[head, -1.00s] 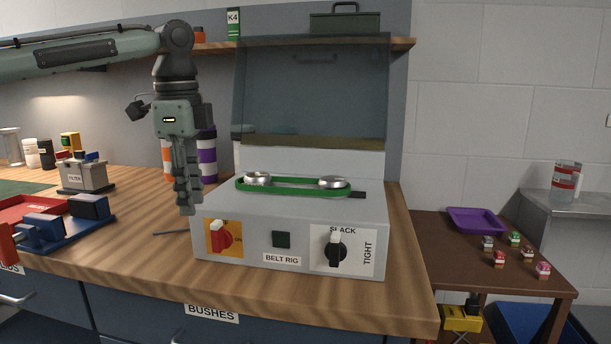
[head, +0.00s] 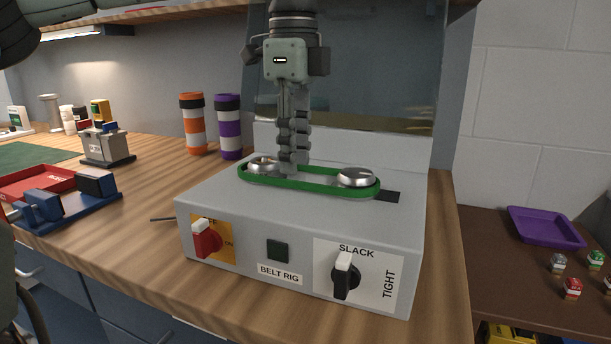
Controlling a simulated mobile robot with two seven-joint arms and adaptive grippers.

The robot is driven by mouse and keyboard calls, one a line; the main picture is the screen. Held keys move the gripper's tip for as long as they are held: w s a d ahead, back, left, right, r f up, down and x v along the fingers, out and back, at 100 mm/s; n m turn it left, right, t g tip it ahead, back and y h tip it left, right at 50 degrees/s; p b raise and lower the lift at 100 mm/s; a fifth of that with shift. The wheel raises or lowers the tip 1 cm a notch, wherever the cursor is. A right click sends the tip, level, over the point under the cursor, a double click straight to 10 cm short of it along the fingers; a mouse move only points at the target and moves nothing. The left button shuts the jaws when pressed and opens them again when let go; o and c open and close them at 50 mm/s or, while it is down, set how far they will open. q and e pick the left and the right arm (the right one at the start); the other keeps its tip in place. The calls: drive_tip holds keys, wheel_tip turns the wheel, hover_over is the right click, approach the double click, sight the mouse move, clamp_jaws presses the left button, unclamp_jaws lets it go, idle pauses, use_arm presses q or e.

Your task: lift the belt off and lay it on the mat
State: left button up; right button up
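The green belt (head: 312,187) loops around two silver pulleys, left (head: 263,164) and right (head: 357,178), on top of the grey belt rig (head: 230,200). My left gripper (head: 291,170) points down between the pulleys, its fingertips low at the belt's far side. The fingers overlap from this angle, so their gap and any contact with the belt are hidden. The black knob (head: 345,272) has its white pointer up towards SLACK. The red switch (head: 207,238) appears to point to OFF. A green mat (head: 35,156) lies at the far left. My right gripper is out of view.
The rig's clear cover (head: 385,85) stands raised behind the pulleys. Orange (head: 193,124) and purple (head: 229,127) striped cylinders stand behind left. A red tray (head: 35,183) and blue fixture (head: 70,205) sit between rig and mat.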

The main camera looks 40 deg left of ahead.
sight(295, 181)
use_arm(q)
wheel_tip(295, 181, down, 3)
drive_tip(key=shift+w+a+r, duration=0.1)
drive_tip(key=shift+f, duration=0.25)
clamp_jaws()
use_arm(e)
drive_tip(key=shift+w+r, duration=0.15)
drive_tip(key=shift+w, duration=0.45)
use_arm(q)
drive_tip(key=shift+r, duration=0.2)
